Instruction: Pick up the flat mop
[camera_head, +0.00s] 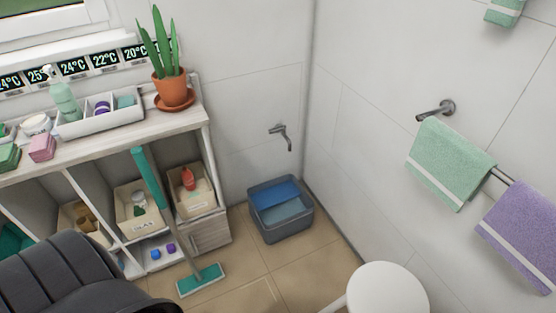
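The flat mop (200,279) stands on the tiled floor in the head view, leaning against the front of the wooden shelf unit. Its flat teal head with a pale edge lies on the floor. Its thin pole rises to the upper left and ends in a thick teal grip (148,176) near the shelf top's edge. Neither of my grippers is in view. Nothing is seen holding the mop.
The shelf unit (110,137) holds bins, bottles and a potted plant (170,88). A grey tub (281,234) stands in the corner. A white round-topped object (388,290) is at bottom right. A dark ribbed shape covers the bottom left. Floor right of the mop head is clear.

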